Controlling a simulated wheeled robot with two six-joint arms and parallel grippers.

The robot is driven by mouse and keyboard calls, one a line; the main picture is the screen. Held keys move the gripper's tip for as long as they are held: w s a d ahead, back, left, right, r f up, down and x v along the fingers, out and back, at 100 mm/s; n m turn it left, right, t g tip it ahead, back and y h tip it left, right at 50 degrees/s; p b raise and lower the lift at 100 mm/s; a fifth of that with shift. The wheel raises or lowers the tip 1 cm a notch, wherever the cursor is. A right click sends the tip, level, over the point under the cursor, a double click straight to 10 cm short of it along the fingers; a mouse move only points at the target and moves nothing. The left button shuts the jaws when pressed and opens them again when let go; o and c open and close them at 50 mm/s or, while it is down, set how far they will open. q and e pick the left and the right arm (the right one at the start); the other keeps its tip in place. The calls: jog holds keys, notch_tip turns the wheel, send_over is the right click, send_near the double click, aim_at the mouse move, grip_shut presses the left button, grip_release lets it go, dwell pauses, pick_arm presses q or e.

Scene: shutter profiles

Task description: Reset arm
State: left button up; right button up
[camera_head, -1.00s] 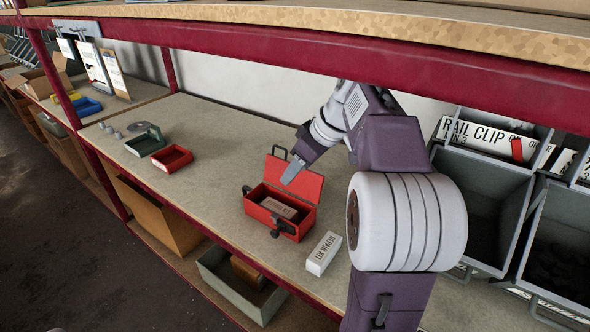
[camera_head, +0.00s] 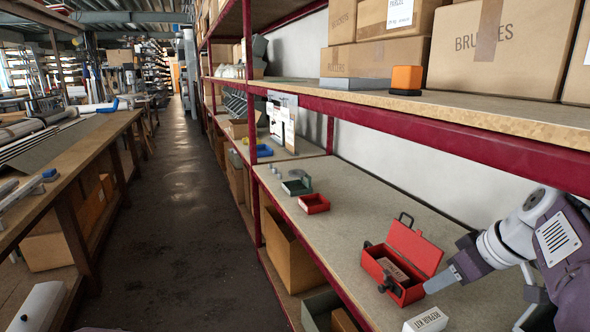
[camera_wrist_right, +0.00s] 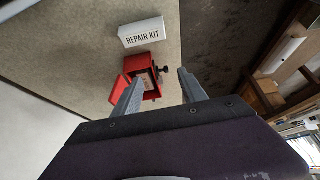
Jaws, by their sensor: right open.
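My right gripper (camera_head: 441,281) comes in from the right over the shelf board, just to the right of an open red toolbox (camera_head: 393,284) with its lid up. In the right wrist view its two grey fingers (camera_wrist_right: 158,92) are spread apart with nothing between them touching. The red toolbox also shows beyond the fingers there (camera_wrist_right: 137,64). My left gripper is not seen.
An upper shelf (camera_head: 470,104) with cardboard boxes (camera_head: 500,50) runs above. An open aisle (camera_head: 180,230) lies left.

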jog(key=s+a+f+n+g, duration=0.2)
jog(key=s+a+f+g, duration=0.2)
jog(key=a+f, duration=0.85)
jog(key=s+f+m+g+h, duration=0.15)
jog(key=s+f+m, duration=0.35)
jog(key=s+f, duration=0.65)
pick_arm(q)
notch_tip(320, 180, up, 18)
jog(key=p, duration=1.8)
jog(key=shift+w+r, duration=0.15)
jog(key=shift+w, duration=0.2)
pick_arm(e)
jog(key=w+r+m+t, duration=0.1)
jog(key=w+r+m, duration=0.1)
jog(key=r, duration=1.4)
jog(key=shift+w+r+h, duration=0.3)
jog(key=shift+w+h, duration=0.05)
jog(key=shift+w, duration=0.15)
